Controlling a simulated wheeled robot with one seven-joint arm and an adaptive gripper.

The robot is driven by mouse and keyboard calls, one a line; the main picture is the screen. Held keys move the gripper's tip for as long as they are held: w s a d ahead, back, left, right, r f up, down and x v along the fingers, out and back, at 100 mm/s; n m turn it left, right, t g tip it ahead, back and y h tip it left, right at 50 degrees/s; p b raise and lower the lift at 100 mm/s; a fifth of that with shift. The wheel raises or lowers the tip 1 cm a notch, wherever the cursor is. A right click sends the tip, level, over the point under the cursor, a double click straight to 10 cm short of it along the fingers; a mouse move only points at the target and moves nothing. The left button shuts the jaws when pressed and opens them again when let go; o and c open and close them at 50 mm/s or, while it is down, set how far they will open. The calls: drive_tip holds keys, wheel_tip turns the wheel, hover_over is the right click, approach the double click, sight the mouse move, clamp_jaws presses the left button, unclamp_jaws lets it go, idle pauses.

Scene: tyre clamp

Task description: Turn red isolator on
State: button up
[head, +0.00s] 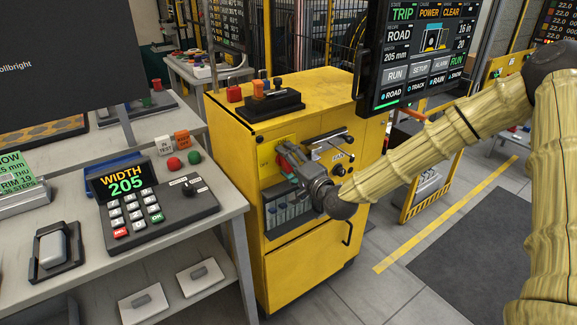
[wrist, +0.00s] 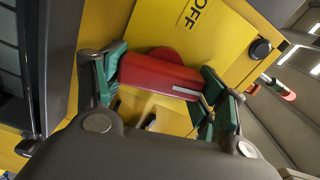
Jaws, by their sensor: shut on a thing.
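The red isolator (wrist: 160,76) is a red bar handle with a round red base behind it, on a yellow panel of the cabinet. It fills the middle of the wrist view and lies nearly level there, with a white mark near its right end. An OFF label (wrist: 195,12) is above it and to the right. My gripper (wrist: 160,82) has a green-padded finger at each end of the handle and is shut on it. In the head view my gripper (head: 292,166) is at the cabinet front and hides most of the isolator.
The yellow cabinet (head: 290,265) has a black box with knobs (head: 265,100) on top and a bar handle (head: 326,136) right of my gripper. A screen reading TRIP (head: 425,50) hangs above right. A grey bench with a keypad (head: 130,212) is at left. Floor is clear at lower right.

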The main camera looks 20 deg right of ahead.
drive_tip(key=shift+f+m+b, duration=0.15)
drive_tip(key=shift+m+b, duration=0.5)
drive_tip(key=shift+m, duration=0.45)
drive_tip(key=o, duration=1)
drive_tip(key=shift+d, duration=0.1)
drive_tip(key=shift+s, duration=0.1)
drive_tip(key=v, duration=1.1)
drive_tip(key=shift+s+d, duration=0.1)
drive_tip(key=shift+s, duration=0.3)
